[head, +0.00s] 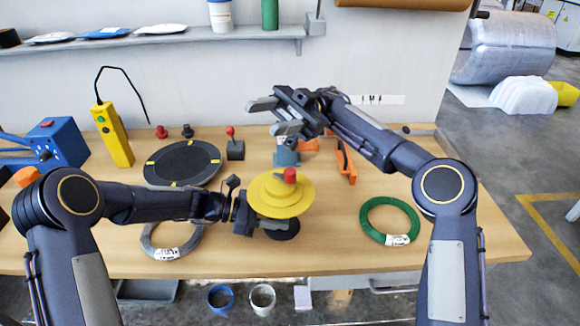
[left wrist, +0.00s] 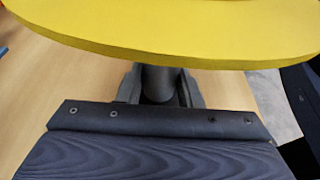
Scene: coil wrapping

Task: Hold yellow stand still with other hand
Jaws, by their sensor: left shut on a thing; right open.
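The yellow stand (head: 272,196) has a round yellow disc, a red knob on top and a dark round base. It stands upright near the front middle of the table. My left gripper (head: 268,222) reaches in from the left and is shut on the stand below the disc. In the left wrist view, the yellow disc (left wrist: 190,42) spans the top and the fingers close around the grey post (left wrist: 160,84) beneath it. My right gripper (head: 268,117) is open and empty, raised above the back of the table, behind the stand.
A green coil (head: 369,228) lies right of the stand and a grey coil (head: 148,243) lies left under my left arm. Behind are a black round plate (head: 182,162), a yellow control box (head: 113,134), a blue machine (head: 62,142) and orange tools (head: 345,162).

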